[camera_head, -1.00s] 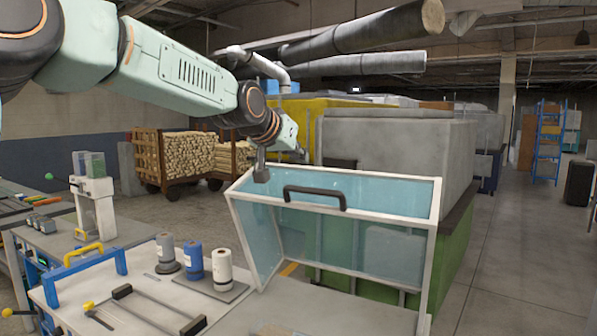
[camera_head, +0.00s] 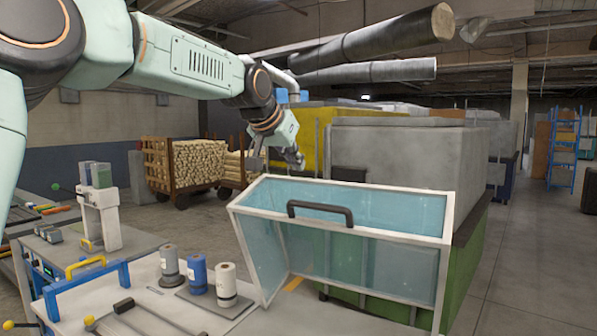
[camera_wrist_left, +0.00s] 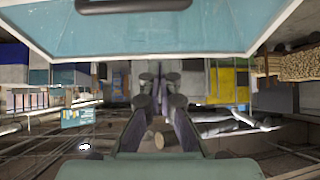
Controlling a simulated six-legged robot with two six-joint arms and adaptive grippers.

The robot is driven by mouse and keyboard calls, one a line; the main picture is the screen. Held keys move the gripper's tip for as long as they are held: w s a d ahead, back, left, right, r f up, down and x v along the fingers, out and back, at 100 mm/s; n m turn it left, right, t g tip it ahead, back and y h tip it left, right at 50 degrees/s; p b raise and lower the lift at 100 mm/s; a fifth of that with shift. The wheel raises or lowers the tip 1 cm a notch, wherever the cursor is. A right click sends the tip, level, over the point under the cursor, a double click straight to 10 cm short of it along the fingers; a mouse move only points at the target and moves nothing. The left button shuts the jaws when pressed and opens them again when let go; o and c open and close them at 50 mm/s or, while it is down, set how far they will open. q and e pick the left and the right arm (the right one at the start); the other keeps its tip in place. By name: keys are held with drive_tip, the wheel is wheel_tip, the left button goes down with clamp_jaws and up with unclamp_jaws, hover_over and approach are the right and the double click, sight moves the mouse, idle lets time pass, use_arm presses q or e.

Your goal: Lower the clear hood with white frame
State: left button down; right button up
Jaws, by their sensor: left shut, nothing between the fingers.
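The clear hood with white frame (camera_head: 445,262) stands tilted up at the bench's right side in the head view, its bluish panels see-through. Its black bar handle (camera_head: 320,212) is on the upper panel, and the handle also shows at the top of the left wrist view (camera_wrist_left: 134,5). My left gripper (camera_head: 278,160) is above and behind the hood's upper rear edge, apart from the handle. Its fingers show in the wrist view (camera_wrist_left: 158,100), shut with nothing held. My right gripper is not in view.
A grey-topped green machine (camera_head: 405,150) stands behind. Open floor is at the right.

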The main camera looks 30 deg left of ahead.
use_arm(q)
drive_tip(key=x, duration=0.3)
drive_tip(key=p+x, duration=0.1)
drive_tip(key=x, duration=0.2)
drive_tip(key=p+x, duration=0.1)
drive_tip(key=x, duration=0.2)
drive_tip(key=shift+w+a, duration=0.1)
drive_tip(key=shift+a, duration=0.25)
drive_tip(key=shift+w+d+f, duration=0.1)
drive_tip(key=shift+d, duration=0.05)
drive_tip(key=shift+s+f, duration=0.25)
drive_tip(key=shift+s, duration=0.7)
drive_tip(key=shift+s+a+f, duration=0.3)
drive_tip(key=shift+s+f, duration=0.3)
drive_tip(key=shift+f, duration=0.1)
drive_tip(key=shift+s+d+f, duration=0.1)
drive_tip(key=shift+s+d, duration=0.05)
drive_tip(key=shift+d, duration=0.1)
drive_tip(key=shift+s+d, duration=0.15)
